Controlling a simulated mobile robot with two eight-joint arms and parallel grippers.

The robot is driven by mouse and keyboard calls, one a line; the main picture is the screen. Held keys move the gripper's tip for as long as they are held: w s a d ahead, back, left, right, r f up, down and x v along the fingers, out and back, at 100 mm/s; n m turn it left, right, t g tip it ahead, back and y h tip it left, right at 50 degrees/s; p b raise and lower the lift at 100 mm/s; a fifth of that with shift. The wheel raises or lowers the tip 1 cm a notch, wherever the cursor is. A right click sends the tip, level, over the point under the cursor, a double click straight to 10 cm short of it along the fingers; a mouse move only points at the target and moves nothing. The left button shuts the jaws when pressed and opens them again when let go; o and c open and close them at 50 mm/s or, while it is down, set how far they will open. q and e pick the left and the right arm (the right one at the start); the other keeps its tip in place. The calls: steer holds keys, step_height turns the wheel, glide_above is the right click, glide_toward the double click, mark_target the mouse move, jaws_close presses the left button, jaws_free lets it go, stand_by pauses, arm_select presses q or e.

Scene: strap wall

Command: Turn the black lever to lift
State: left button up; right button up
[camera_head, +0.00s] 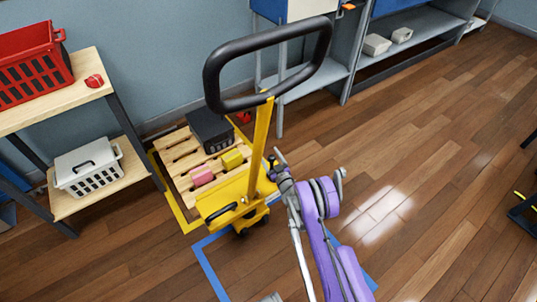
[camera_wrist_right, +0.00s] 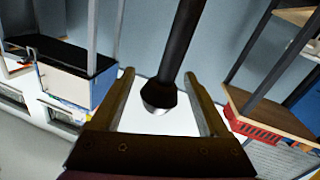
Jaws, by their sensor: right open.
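A yellow pallet jack (camera_head: 258,150) with a large black loop handle (camera_head: 216,80) stands in the middle of the head view. My right gripper (camera_head: 274,160) is close to the right side of its yellow mast. In the right wrist view, my right gripper (camera_wrist_right: 160,76) is open. A black rod with a pale rounded end (camera_wrist_right: 178,55) shows between its fingers, with a gap on both sides. It looks like the black lever, but I cannot confirm this. In the head view the lever is too small to make out. My left gripper is not in view.
A wooden pallet (camera_head: 182,185) carries a black box (camera_head: 210,130) and pink and yellow blocks. A shelf at left holds a red crate (camera_head: 35,72) and a white crate (camera_head: 88,172).

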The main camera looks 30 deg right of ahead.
steer(key=shift+w, duration=0.6)
jaws_close()
stand_by(1.1)
